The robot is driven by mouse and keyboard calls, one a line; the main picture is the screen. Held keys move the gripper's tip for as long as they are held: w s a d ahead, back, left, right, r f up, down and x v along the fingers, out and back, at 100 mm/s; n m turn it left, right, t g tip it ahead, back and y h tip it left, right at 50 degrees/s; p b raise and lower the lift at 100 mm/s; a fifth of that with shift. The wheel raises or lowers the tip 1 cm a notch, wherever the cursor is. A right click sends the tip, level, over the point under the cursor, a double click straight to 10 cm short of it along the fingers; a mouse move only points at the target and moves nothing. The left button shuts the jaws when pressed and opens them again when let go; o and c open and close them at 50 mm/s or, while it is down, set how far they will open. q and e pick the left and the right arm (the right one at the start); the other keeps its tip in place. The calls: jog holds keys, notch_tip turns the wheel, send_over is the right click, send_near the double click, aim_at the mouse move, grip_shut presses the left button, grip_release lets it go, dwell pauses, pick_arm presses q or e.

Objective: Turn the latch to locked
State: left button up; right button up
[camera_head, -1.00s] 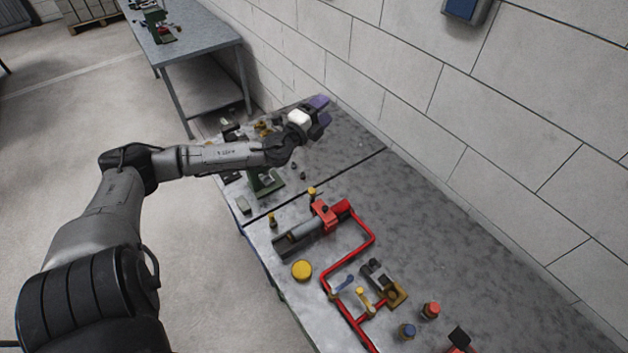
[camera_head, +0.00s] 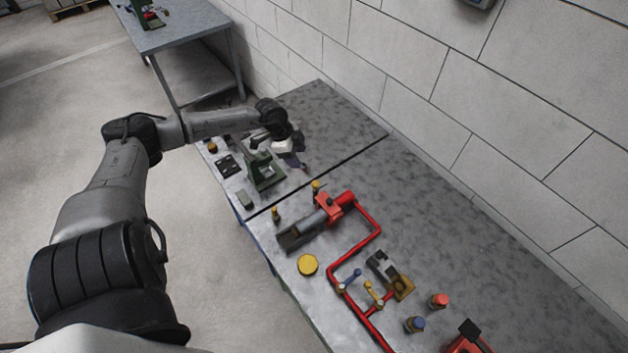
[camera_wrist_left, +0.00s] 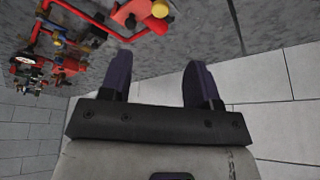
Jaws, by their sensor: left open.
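No part is plainly recognisable as the latch. A small dark and brass fitting (camera_head: 390,275) lies on the workbench beside the red pipework, and I cannot tell whether it is the latch. My left gripper (camera_head: 297,152) is over the far part of the bench, beside the green stand (camera_head: 264,171), well away from that fitting. In the left wrist view its two purple fingers (camera_wrist_left: 160,82) are spread apart with nothing between them. My right gripper is not in view.
Red pipe (camera_head: 337,279) with a blue lever (camera_head: 350,280) and a yellow lever (camera_head: 373,293) runs along the bench (camera_head: 450,255). A grey and red cylinder unit (camera_head: 315,222) and a yellow disc (camera_head: 307,265) are near. The wall (camera_head: 520,110) borders the bench. The bench's wall side is clear.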

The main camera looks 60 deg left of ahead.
aim_at(315, 183)
pick_arm(q)
jog(key=shift+n, duration=0.4)
jog(key=x, duration=1.3)
jog(key=shift+w+d+f, duration=0.1)
jog(key=shift+w+f, duration=0.15)
jog(key=shift+f, duration=0.05)
jog(key=shift+c, duration=0.2)
jog(key=c, duration=0.9)
jog(key=shift+o, duration=0.2)
